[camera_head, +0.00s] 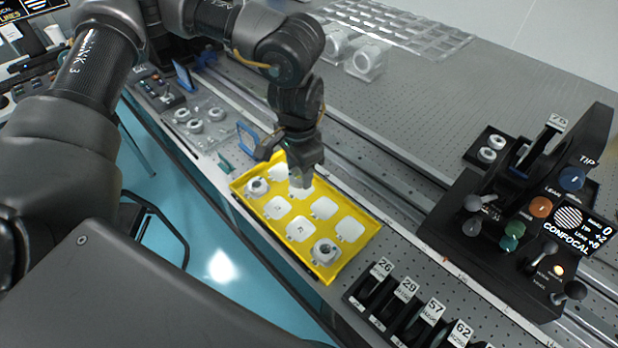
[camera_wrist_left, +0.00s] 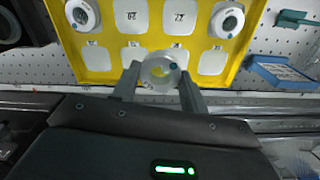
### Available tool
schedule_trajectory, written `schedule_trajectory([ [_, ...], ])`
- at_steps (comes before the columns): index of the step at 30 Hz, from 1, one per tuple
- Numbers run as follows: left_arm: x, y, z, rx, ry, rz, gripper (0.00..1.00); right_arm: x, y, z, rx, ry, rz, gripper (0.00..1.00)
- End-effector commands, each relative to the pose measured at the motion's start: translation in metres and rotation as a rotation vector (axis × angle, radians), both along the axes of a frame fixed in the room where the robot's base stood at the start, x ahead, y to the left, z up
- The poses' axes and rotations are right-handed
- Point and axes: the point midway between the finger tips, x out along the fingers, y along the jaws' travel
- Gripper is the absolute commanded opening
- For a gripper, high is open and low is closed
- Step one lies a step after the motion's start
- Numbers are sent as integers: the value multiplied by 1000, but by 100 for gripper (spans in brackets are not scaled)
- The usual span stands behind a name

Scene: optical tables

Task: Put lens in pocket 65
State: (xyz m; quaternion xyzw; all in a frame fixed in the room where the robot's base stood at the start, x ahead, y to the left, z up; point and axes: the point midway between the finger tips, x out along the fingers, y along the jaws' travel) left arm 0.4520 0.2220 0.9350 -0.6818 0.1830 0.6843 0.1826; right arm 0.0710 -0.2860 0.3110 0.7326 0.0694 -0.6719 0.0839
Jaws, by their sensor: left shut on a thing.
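My left gripper (camera_head: 301,186) is over the far long edge of the yellow tray (camera_head: 341,268). Two other ringed lenses sit in the tray: one at the left end (camera_head: 256,187), one at the near right corner (camera_head: 325,251). The other pockets show white pads. Some visible pads bear numbers; I cannot read a 65. My right gripper is not in view.
A black rack (camera_head: 362,305) with numbered slots stands right of the tray. A black control console (camera_head: 500,240) is farther right. A blue frame (camera_head: 247,137) and a clear tray of rings (camera_head: 205,125) lie to the left. Rails run behind the yellow tray.

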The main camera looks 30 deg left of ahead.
Motion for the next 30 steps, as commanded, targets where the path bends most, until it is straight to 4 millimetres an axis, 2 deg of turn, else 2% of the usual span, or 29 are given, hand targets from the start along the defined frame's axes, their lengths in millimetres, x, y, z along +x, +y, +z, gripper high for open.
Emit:
schedule_trajectory([
  [1,-2,1,2,0,2,-33,21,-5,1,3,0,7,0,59],
  [3,-6,3,4,1,5,-128,21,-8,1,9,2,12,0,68],
  [5,-11,4,6,1,9,-253,21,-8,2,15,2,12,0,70],
  [8,-22,7,9,0,18,-534,21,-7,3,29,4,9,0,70],
  [21,-73,22,27,-19,19,-1996,21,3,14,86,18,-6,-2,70],
  [27,-88,28,34,-16,9,-2481,21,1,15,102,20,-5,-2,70],
  [30,-92,29,35,-14,5,-2630,21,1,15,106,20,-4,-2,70],
])
